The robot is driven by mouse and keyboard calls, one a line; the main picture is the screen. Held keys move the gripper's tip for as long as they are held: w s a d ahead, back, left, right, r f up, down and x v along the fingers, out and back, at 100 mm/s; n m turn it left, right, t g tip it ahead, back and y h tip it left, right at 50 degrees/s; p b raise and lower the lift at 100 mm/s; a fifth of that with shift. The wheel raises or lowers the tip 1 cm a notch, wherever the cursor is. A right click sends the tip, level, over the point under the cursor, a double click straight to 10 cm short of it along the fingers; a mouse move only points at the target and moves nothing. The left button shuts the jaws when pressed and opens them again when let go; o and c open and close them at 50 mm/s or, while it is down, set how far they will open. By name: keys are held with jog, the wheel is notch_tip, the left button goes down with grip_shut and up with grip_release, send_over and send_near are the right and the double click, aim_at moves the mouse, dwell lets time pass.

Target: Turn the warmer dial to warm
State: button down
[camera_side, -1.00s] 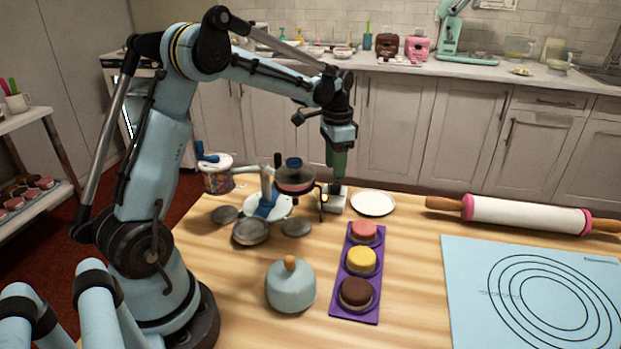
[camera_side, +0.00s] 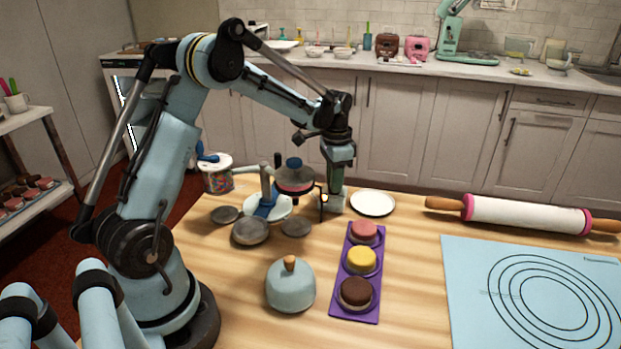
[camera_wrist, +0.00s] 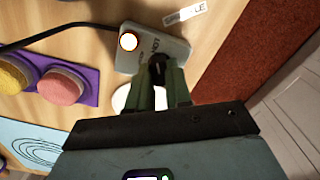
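The warmer (camera_wrist: 180,45) is a small pale box in the wrist view, with a glowing round spot (camera_wrist: 128,41) on top and a dark cable at its left. Its black dial (camera_wrist: 157,66) stands between the fingertips of my gripper (camera_wrist: 159,80). The fingers are apart, one on each side of the dial; whether they touch it is not clear.
A white plate (camera_side: 373,203) lies just right of the warmer. A stand with a pink-and-dark disc (camera_side: 294,182) is close on the left. A purple tray (camera_side: 340,304) of cakes, a blue dome (camera_side: 290,290) and a rolling pin (camera_side: 525,215) are nearby on the table.

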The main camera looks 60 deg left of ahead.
jog(key=shift+n, duration=0.3)
jog(key=n, duration=0.5)
jog(key=shift+n, duration=0.3)
jog(key=n, duration=0.5)
jog(key=shift+n, duration=0.4)
dwell(0.3)
jog(key=c, duration=1)
grip_release()
jog(key=shift+c, duration=0.2)
jog(key=shift+r, duration=0.1)
notch_tip(320, 180, up, 12)
